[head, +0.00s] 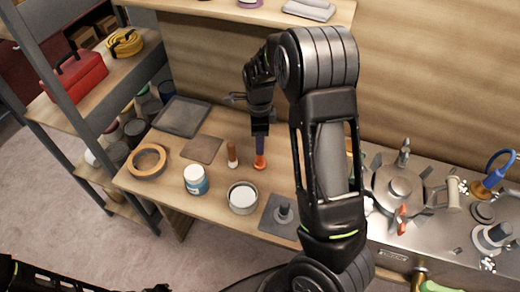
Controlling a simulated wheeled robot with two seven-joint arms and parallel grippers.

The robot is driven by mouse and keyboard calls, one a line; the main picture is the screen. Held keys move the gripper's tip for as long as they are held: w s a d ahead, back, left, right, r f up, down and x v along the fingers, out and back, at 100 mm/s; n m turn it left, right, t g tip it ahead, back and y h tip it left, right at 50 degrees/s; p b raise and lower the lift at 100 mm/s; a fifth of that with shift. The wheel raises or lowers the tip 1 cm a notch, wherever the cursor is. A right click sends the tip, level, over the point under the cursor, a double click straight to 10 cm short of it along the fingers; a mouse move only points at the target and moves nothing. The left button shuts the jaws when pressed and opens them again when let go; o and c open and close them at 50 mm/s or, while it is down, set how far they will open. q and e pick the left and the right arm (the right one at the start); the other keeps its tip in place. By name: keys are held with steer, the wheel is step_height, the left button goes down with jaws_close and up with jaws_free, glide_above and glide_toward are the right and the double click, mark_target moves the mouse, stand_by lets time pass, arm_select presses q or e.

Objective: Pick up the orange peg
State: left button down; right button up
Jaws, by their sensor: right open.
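The orange peg (260,163) stands on the wooden bench, with its orange lower end showing. A narrow dark blue-purple part rises above it, and I cannot tell whether it belongs to the peg or to a finger. My right gripper (260,133) points down directly over the peg and is open. I cannot see whether its fingers touch the peg. My left arm enters at the bottom left corner; its dark end (158,288) is cut by the lower edge, and its jaws cannot be made out.
A brown peg-like piece (232,156) stands close to the left of the orange peg. A tape roll (147,160), blue-white jar (196,180), white-filled can (242,198) and grey plate with a post (283,215) are around. A metal counter with a stove (398,187) lies right.

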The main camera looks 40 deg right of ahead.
mark_target(260, 159)
steer(key=shift+s+a, duration=0.1)
steer(key=shift+f, duration=1.3)
step_height(260, 159, down, 5)
steer(key=shift+a+f+p, duration=0.1)
steer(key=shift+p, duration=0.7)
steer(key=shift+c, duration=0.3)
jaws_close()
